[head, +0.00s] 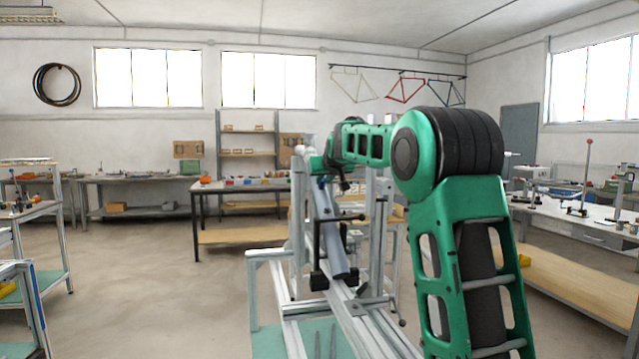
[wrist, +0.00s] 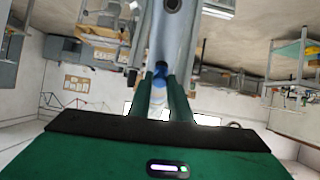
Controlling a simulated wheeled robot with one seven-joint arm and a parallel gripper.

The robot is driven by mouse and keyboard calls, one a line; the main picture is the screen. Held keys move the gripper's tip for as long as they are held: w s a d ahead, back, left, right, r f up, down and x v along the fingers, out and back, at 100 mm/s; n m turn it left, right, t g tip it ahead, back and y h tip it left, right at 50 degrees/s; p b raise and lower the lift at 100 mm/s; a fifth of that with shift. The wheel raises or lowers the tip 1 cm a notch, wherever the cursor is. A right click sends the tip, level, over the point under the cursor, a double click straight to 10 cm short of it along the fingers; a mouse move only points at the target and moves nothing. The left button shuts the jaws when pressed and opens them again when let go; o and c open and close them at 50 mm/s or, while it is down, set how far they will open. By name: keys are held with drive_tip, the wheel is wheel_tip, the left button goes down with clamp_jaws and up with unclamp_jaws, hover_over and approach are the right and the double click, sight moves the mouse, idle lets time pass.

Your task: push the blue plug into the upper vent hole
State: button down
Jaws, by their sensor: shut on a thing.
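The frame tube (head: 332,235) is a blue-grey tube, clamped slanting in the jig at the middle of the head view. Its grey side (wrist: 176,38) fills the top middle of the wrist view, with one dark round hole (wrist: 173,5) at the top edge. I cannot tell which vent hole this is. My gripper (wrist: 163,78) has its two green fingers shut on the blue plug (wrist: 160,68), whose end points at the tube. Whether the plug touches the tube or sits in a hole is hidden. In the head view my gripper is at the tube's upper end, with the plug not discernible.
The jig's aluminium rails (head: 360,325) and upright posts (head: 298,205) stand close around the tube. A dark clamp bar (head: 338,218) crosses it. A workbench (head: 240,187) stands behind on the left; open floor (head: 150,270) lies left of the jig.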

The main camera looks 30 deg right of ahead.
drive_tip(key=shift+w+f, duration=0.3)
drive_tip(key=shift+f, duration=0.05)
drive_tip(key=c, duration=1.5)
unclamp_jaws()
drive_tip(key=shift+d, duration=0.1)
drive_tip(key=shift+c, duration=0.2)
drive_tip(key=v, duration=1)
drive_tip(key=shift+s, duration=0.25)
drive_tip(key=shift+w+r, duration=0.1)
drive_tip(key=x, duration=1)
